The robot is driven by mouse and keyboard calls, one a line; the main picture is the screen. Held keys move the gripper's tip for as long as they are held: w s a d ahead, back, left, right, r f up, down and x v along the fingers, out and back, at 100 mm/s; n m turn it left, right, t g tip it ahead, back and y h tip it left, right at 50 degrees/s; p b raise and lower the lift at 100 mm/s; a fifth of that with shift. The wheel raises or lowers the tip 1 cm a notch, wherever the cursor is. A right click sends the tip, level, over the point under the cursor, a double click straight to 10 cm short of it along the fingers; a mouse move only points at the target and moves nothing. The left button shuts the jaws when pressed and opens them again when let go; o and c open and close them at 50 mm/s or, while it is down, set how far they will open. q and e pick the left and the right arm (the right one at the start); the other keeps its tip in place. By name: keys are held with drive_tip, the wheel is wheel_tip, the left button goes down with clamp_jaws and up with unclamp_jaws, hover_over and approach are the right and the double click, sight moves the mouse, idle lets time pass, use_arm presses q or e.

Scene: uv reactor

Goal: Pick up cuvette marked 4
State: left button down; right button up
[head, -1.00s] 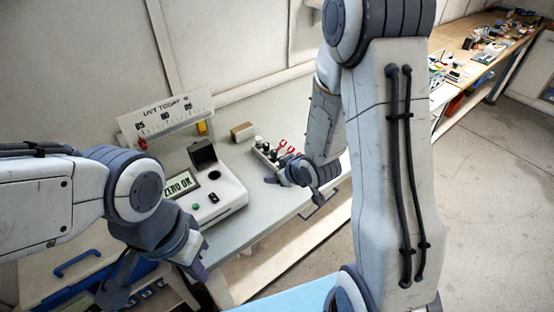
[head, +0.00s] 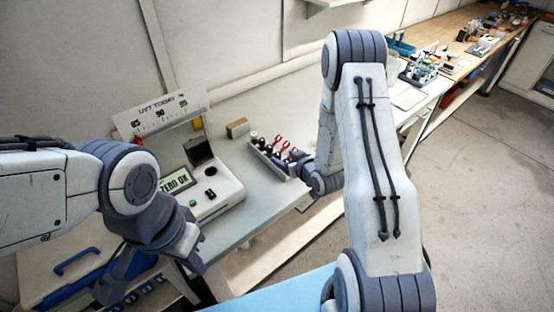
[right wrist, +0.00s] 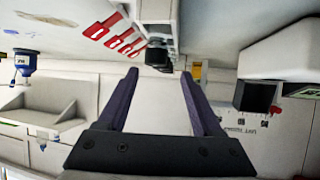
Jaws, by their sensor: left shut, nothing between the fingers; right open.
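A rack (head: 268,160) with several dark-capped cuvettes and red clip-like pieces stands at the bench's right front. No number 4 is readable on any of them. In the right wrist view the red pieces (right wrist: 115,35) and a dark cap (right wrist: 160,56) show at the top, beyond my fingers. My right gripper (right wrist: 158,75) is open, with nothing between its fingers. In the head view it is beside the rack's right end, partly hidden by my arm. My left gripper (head: 197,266) is shut and empty in front of the bench, low at the left.
A white instrument (head: 215,200) reading "ZERO OK", with a raised dark lid (head: 199,151), stands left of the rack. A scale board (head: 160,112) and a brown block (head: 237,128) are behind. The bench (head: 240,232) is clear at its front edge.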

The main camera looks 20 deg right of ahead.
sight(279, 155)
drive_tip(key=p+x, duration=0.1)
drive_tip(key=x, duration=0.2)
drive_tip(key=shift+w+a, duration=0.1)
drive_tip(key=shift+a, duration=0.05)
drive_tip(key=shift+w+f, duration=0.15)
clamp_jaws()
